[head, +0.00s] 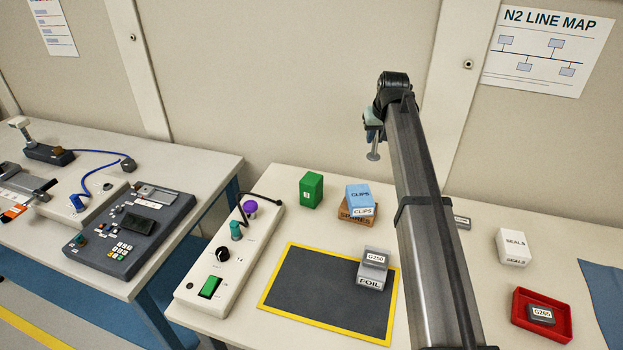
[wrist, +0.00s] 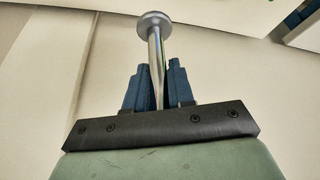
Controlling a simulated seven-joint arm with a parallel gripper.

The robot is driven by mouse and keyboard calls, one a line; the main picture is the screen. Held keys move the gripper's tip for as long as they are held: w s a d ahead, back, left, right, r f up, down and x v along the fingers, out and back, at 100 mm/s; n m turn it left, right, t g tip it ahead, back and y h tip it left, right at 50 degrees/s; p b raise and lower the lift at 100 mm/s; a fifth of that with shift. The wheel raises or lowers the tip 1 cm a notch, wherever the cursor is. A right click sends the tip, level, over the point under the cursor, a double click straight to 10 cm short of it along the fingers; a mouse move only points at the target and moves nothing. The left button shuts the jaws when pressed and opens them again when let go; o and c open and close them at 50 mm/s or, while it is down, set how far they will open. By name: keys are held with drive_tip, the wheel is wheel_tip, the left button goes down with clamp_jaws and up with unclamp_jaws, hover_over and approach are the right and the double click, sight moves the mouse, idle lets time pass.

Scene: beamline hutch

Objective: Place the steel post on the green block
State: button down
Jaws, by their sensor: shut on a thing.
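My gripper (head: 373,127) is raised in the air, to the right of the green block in the head view. The steel post (head: 374,148) points down from it, with a round disc at its lower end. In the wrist view the steel post (wrist: 154,55) rises between the two blue fingers of my gripper (wrist: 157,78), which are shut on it. Its other end is hidden by the gripper.
A blue CLIPS box (head: 360,196) sits on a brown box (head: 357,217) right of the green block. A grey G250 box (head: 375,258) rests on the FOIL box (head: 371,278) at the black mat (head: 318,292). A white control panel (head: 212,268) lies left; a red tray (head: 557,325) lies right.

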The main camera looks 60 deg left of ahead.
drive_tip(key=s+a+r+n, duration=0.15)
drive_tip(key=s+a, duration=0.25)
drive_tip(key=s, duration=0.5)
drive_tip(key=s+a+r+n, duration=0.1)
drive_tip(key=s+a+r, duration=0.25)
drive_tip(key=s, duration=0.55)
hover_over(311, 177)
drive_tip(key=shift+m+g, duration=0.25)
drive_tip(key=shift+g, duration=0.15)
drive_tip(key=shift+a+f, duration=0.1)
drive_tip(key=shift+f, duration=5.45)
drive_tip(key=c, duration=1)
unclamp_jaws()
drive_tip(key=shift+f, duration=0.1)
drive_tip(key=shift+o, duration=0.2)
drive_tip(key=v, duration=1.2)
